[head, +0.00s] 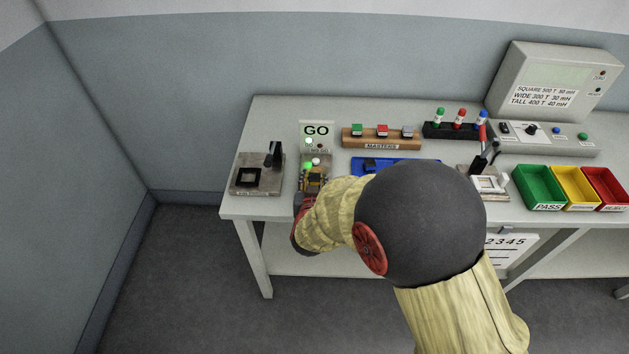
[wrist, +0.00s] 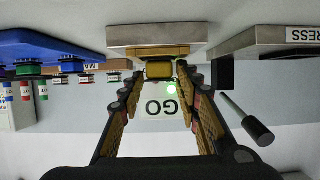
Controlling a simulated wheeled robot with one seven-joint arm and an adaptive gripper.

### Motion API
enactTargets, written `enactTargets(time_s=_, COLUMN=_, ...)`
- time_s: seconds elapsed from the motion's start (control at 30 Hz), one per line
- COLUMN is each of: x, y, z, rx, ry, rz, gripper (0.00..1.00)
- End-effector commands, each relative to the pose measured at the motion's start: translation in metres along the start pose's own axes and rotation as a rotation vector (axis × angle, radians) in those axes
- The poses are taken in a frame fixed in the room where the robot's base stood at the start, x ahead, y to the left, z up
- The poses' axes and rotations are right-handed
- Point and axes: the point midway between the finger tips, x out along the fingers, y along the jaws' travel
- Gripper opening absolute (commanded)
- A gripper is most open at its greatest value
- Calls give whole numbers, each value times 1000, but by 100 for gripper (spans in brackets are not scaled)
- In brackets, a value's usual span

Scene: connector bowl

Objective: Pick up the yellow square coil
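The yellow coil (wrist: 158,70) shows in the wrist view against the face of a grey metal block (wrist: 150,33) at the GO station. My gripper (wrist: 160,76) is open, with one finger on each side of the coil near the fingertips. I see a gap at the fingers and cannot tell any contact. In the head view my gripper (head: 313,184) is in front of the GO sign (head: 317,130), and my arm hides part of the station.
A press fixture (head: 257,185) with a black lever stands left of the GO station. A blue tray (head: 370,166) lies to the right, partly behind my arm. The MASTERS rack (head: 382,138) is behind it. Green, yellow and red bins (head: 575,190) stand at the right.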

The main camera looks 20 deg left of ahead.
Motion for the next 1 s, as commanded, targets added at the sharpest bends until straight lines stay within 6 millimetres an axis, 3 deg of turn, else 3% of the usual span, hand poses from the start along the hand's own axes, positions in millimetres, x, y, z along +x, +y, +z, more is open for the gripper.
enactTargets(time_s=0.5, x=0, y=0, z=0, rx=0, ry=0, rz=0, gripper=2)
enactTargets(time_s=0.8, x=-1, y=0, z=-2, rx=1, ry=0, rz=0, gripper=0)
enactTargets(time_s=1.0, x=-7, y=0, z=-17, rx=3, ry=2, rz=0, gripper=0)
